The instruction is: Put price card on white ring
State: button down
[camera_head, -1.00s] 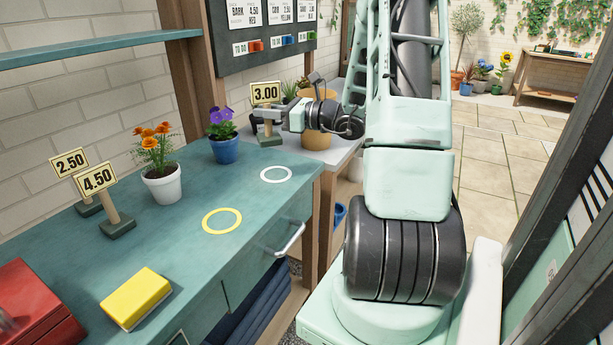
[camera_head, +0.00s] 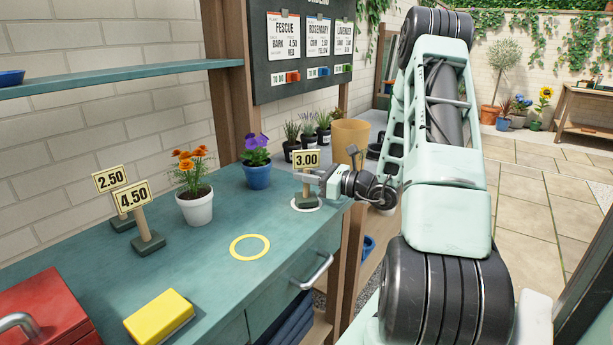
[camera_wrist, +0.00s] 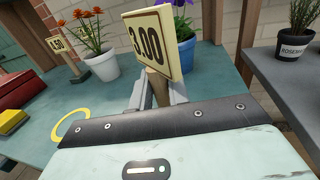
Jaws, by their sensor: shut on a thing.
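The 3.00 price card (camera_head: 306,159) stands upright on its wooden post and dark base at the far right of the teal bench. My gripper (camera_head: 311,178) is shut on its post. The base sits within the outline of the white ring (camera_head: 306,208), whose near edge shows in front of it. I cannot tell whether the base touches the bench. In the wrist view the card (camera_wrist: 150,42) rises from between my gripper's fingers (camera_wrist: 156,90); its base and the white ring are hidden there.
A purple flower in a blue pot (camera_head: 257,176) stands left of the card. A yellow ring (camera_head: 250,247), orange flowers in a white pot (camera_head: 195,208), the 4.50 card (camera_head: 133,197), the 2.50 card (camera_head: 111,180), a yellow sponge (camera_head: 159,317) and a red toolbox (camera_head: 40,305) are further left.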

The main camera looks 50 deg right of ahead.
jog(key=c, duration=1.3)
grip_release()
jog(key=shift+f, duration=0.1)
jog(key=shift+c, duration=0.2)
